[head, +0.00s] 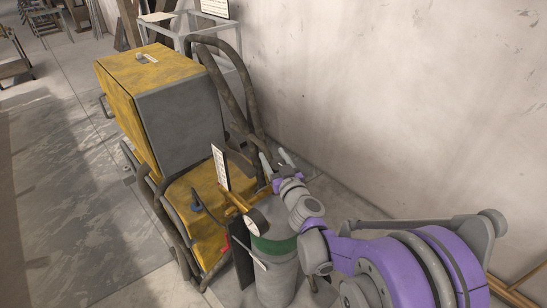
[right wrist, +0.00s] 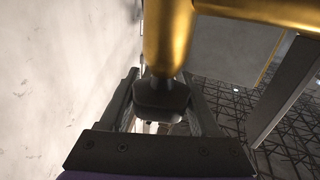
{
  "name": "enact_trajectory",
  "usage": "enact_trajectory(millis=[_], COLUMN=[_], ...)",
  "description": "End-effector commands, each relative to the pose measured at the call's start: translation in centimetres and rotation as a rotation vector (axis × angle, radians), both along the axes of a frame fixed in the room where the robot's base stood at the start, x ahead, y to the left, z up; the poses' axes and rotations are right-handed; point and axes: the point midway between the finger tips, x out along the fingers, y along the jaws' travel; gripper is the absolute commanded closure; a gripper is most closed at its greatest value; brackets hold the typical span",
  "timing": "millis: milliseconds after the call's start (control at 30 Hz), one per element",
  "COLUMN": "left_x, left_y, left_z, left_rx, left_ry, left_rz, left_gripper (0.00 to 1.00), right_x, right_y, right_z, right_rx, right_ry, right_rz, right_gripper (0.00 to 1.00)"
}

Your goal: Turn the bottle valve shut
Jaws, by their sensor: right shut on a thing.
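The gas bottle (head: 276,275) is a grey cylinder with a green band, standing upright at the lower middle of the head view. Brass fittings (head: 237,199) and a round gauge (head: 257,218) sit at its top. My right gripper (head: 275,160) is at the top of the bottle, beside the fittings. In the right wrist view, a dark valve knob (right wrist: 162,98) under a brass pipe (right wrist: 166,38) lies between the two fingers of the right gripper (right wrist: 163,88), which is shut on it. The knob is hidden in the head view. My left gripper is not in view.
A yellow and grey wheeled machine (head: 180,108) with a tubular frame stands left of the bottle. A white label plate (head: 220,167) stands near the fittings. A pale wall (head: 400,90) is close on the right. Open concrete floor (head: 65,190) lies at the left.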

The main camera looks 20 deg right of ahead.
Motion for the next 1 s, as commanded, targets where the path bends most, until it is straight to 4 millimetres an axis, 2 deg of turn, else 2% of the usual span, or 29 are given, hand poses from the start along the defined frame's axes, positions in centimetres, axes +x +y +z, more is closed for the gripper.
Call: enact_trajectory(millis=[200, 233, 367, 400, 733, 867, 1000], left_x=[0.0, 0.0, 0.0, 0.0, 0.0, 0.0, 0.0], left_y=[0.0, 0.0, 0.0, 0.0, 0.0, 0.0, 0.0], left_z=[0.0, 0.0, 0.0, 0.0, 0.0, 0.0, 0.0], left_rx=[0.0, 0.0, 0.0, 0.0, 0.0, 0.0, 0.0], left_ry=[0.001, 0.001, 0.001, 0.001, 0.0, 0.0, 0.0], left_rz=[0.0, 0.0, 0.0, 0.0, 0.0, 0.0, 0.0], left_gripper=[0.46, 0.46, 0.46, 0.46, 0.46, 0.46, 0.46], right_x=[-0.1, -0.1, -0.1, 0.0, -0.4, -2.1, -5.0], right_y=[0.0, 0.0, 0.0, 0.0, 0.0, 0.0, 0.2], right_z=[-0.1, -0.1, -0.1, -0.1, 0.0, 0.0, 0.0], right_rx=[0.001, 0.001, 0.001, 0.001, 0.001, 0.001, 0.0], right_ry=[0.001, 0.001, 0.001, 0.001, 0.0, 0.0, 0.0], right_rz=[0.0, 0.0, 0.0, 0.0, 0.0, -0.001, -0.001], right_gripper=[0.92, 0.33, 0.1, 0.07, 0.07, 0.07, 0.07])
